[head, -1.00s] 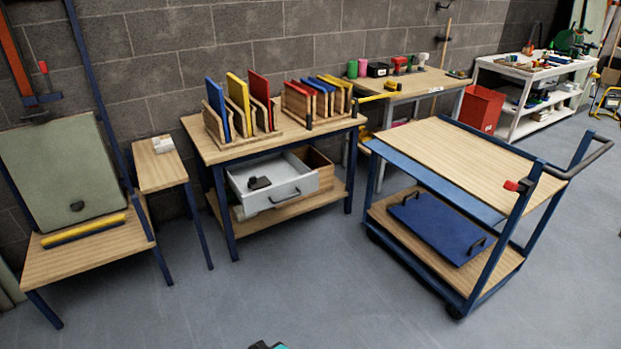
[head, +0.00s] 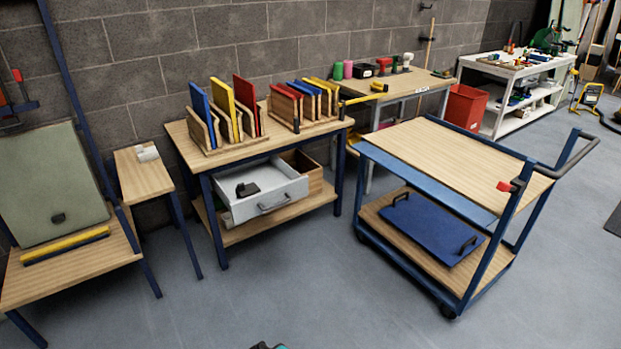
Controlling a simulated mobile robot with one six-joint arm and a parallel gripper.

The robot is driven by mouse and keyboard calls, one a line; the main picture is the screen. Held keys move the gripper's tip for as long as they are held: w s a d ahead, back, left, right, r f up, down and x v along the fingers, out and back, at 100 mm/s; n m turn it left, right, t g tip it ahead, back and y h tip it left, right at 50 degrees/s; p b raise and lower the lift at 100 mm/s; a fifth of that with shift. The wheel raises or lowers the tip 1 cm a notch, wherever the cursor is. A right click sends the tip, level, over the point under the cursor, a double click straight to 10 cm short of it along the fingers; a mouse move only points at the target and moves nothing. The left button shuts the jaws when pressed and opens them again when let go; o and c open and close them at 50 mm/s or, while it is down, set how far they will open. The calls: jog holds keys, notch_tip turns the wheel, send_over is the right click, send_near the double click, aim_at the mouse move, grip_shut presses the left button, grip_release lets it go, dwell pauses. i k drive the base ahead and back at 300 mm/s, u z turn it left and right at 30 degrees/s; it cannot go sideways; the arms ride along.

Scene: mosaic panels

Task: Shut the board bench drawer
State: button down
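The board bench (head: 178,136) stands against the wall, with blue, yellow and red boards in wooden racks on its top. Its white drawer (head: 291,188) is pulled well out below the top and has a grey bar handle (head: 274,204) on its front. A small dark object (head: 247,189) lies inside the drawer. My gripper is not clearly seen; only a small dark and teal tip, which may be part of my arm, shows at the bottom edge. It is well apart from the drawer.
A blue cart (head: 440,160) with a wooden top and a blue panel (head: 432,228) on its lower shelf stands to the right. A narrow side table (head: 140,178) stands left of the bench. The grey floor (head: 260,300) in front of the drawer is clear.

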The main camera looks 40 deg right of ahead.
aim_at(257, 183)
jog(key=i, duration=0.85)
jog(key=u, duration=0.05)
